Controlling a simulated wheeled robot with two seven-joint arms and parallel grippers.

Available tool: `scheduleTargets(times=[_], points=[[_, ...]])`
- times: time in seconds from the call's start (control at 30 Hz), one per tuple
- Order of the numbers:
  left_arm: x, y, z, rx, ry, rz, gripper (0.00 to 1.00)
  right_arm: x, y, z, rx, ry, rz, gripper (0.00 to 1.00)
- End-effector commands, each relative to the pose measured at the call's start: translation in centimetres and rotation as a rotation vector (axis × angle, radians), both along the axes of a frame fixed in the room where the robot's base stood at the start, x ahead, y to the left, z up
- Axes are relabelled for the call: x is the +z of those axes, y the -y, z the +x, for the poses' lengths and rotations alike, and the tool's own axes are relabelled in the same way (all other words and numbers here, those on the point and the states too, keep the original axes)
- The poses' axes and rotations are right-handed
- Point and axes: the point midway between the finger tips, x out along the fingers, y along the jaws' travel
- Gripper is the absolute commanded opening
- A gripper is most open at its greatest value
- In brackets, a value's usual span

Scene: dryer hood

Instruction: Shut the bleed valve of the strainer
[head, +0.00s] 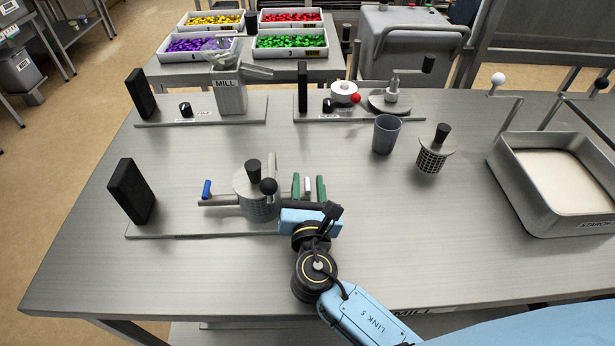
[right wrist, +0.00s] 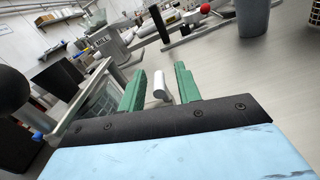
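The strainer (head: 259,207) stands on a metal base plate at the left of the table, with a black-knobbed lid. A blue lever (head: 206,188) stands upright on the pipe at its left. A white lever (head: 307,187) stands at its right side and also shows in the right wrist view (right wrist: 160,86). I cannot read which lever is the bleed valve's. My right gripper (head: 308,187) is open, its green fingers on either side of the white lever. In the right wrist view (right wrist: 160,88), gaps show between lever and fingers. My left gripper is out of view.
A black ball handle (head: 268,186) is close left of my right gripper. A black upright panel (head: 132,191) stands at the left. A grey cup (head: 386,134), a perforated basket (head: 433,154) and a starch tray (head: 555,178) stand to the right. The table's front is mostly clear.

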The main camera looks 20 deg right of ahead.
Motion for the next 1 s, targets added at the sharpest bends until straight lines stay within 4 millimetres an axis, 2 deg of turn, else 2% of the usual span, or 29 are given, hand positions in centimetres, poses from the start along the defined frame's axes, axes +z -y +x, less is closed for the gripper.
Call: scheduleTargets(times=[0.3, 0.5, 0.67, 1.0], points=[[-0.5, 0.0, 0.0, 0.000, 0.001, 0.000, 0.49, -0.2, -2.0, -7.0, 0.001, -0.004, 0.002, 0.33], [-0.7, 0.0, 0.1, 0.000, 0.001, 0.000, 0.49, -0.1, -2.7, -9.8, 0.000, -0.002, 0.001, 0.33], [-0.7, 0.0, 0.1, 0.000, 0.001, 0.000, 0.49, -0.1, -3.0, -10.6, 0.001, -0.002, 0.000, 0.33], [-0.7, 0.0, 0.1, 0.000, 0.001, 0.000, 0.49, 0.0, -3.0, -10.6, 0.000, -0.001, 0.000, 0.33]])
